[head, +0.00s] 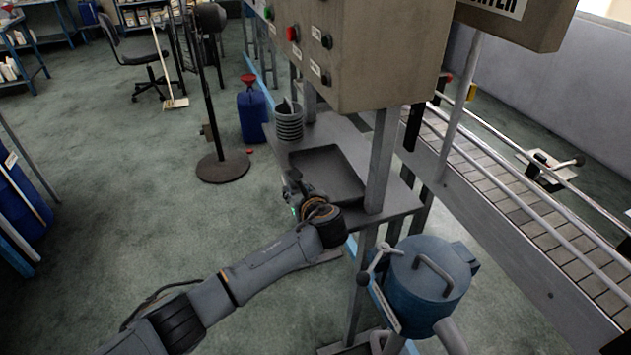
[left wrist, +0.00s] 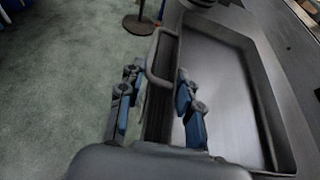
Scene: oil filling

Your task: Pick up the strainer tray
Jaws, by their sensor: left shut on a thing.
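The strainer tray (head: 328,174) is a dark grey, shallow rectangular tray at the metal shelf under the control box in the head view. It fills the right part of the left wrist view (left wrist: 225,95), with a bent bar handle (left wrist: 153,58) at its near side. My left gripper (head: 294,189) is at the tray's left edge in the head view. In the left wrist view, the fingers of my left gripper (left wrist: 157,98) stand on either side of the handled edge, shut on it. I cannot tell whether the tray is clear of the shelf. My right gripper is out of view.
A ribbed grey container (head: 289,124) stands on the shelf (head: 398,200) behind the tray. A control box (head: 370,50) hangs above. A blue lidded pot (head: 428,285) stands in front, and a conveyor (head: 530,205) runs along the right. The floor at left is mostly open.

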